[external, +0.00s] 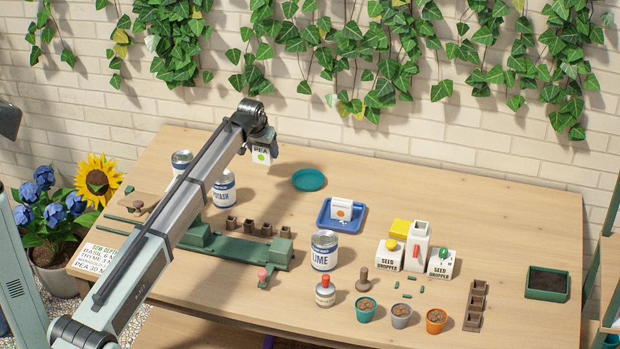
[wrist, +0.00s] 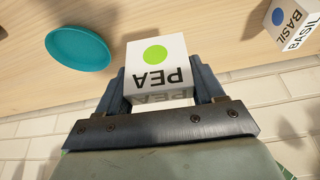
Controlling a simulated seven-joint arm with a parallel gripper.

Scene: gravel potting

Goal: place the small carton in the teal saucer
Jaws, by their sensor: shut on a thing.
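The small carton (external: 261,154) is white with a green dot and the word PEA. My gripper (external: 259,142) is shut on it and holds it above the back part of the table. The carton also shows between the two fingers in the wrist view (wrist: 158,62), with its lettering upside down. The teal saucer (external: 309,180) lies empty on the table, to the right of the carton and apart from it. In the wrist view the saucer (wrist: 78,48) is at the upper left, beside the carton.
A blue tray (external: 323,222) with a white carton stands right of the saucer. Tins (external: 222,190) stand left, near my arm. A BASIL carton (wrist: 291,22) is at the wrist view's upper right. Seed droppers (external: 441,263) and pots (external: 366,309) stand further forward. Table around the saucer is clear.

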